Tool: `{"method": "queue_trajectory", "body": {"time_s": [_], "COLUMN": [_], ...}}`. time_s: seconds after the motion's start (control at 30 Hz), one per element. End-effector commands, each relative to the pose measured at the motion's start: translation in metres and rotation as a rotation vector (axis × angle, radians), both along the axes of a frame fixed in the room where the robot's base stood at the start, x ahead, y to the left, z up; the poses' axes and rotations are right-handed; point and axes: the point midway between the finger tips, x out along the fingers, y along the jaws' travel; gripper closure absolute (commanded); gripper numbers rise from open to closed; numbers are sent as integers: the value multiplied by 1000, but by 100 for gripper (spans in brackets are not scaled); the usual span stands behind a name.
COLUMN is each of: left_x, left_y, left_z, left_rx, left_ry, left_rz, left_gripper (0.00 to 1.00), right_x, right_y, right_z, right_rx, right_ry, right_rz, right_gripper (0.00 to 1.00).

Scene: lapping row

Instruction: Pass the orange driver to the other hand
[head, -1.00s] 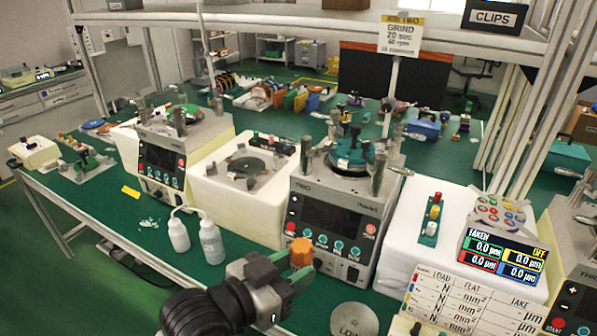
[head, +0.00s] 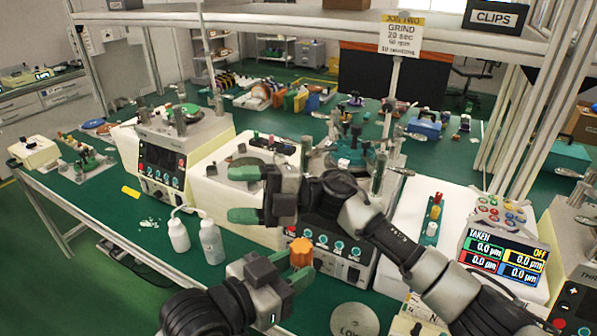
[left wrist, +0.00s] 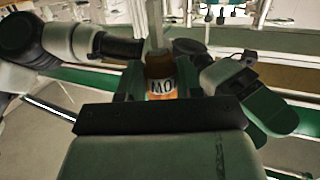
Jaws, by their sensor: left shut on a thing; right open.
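The orange driver (head: 301,251) is held in my left gripper (head: 290,276), low in the middle of the head view. Its orange fluted end sticks up above the fingers; the rest is hidden by them. In the left wrist view the driver (left wrist: 161,88) stands between the fingers, with dark lettering on a pale band and a grey part above it. My right gripper (head: 243,194) is open and empty, its green-tipped fingers pointing left. In the head view it is above and left of the driver, apart from it.
Lapping machines (head: 165,150) line the bench behind. A round grey plate (head: 354,321) lies at the front. A readout screen (head: 503,252) is at right.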

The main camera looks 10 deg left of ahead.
Motion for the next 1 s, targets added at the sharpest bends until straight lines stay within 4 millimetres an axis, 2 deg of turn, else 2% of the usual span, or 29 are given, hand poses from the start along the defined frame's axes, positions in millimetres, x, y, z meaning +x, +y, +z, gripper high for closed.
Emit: {"method": "queue_trajectory", "body": {"time_s": [0.03, 0.1, 0.23, 0.4, 0.7, 0.83, 1.0], "left_x": [0, 0, 0, 0, 0, 0, 0], "left_y": [0, 0, 0, 0, 0, 0, 0], "left_z": [0, 0, 0, 0, 0, 0, 0], "left_rx": [-1, -1, -1, -1, -1, -1, -1], "left_ry": [-1, -1, -1, -1, -1, -1, -1], "left_rz": [0, 0, 0, 0, 0, 0, 0], "left_gripper": [90, 90, 90, 90, 90, 90, 90], "right_x": [-12, -29, -53, -71, -69, -65, -63], "right_y": [2, 2, -4, -24, -77, -94, -103], "right_z": [14, 26, 40, 51, 77, 88, 93], "right_rx": [-48, -125, -291, -556, -1059, -1203, -1284], "right_ry": [-105, -236, -468, -748, -1106, -1177, -1210], "right_rz": [63, 148, 291, 444, 587, 602, 608], "right_gripper": [34, 34, 34, 34, 34, 34, 34]}}
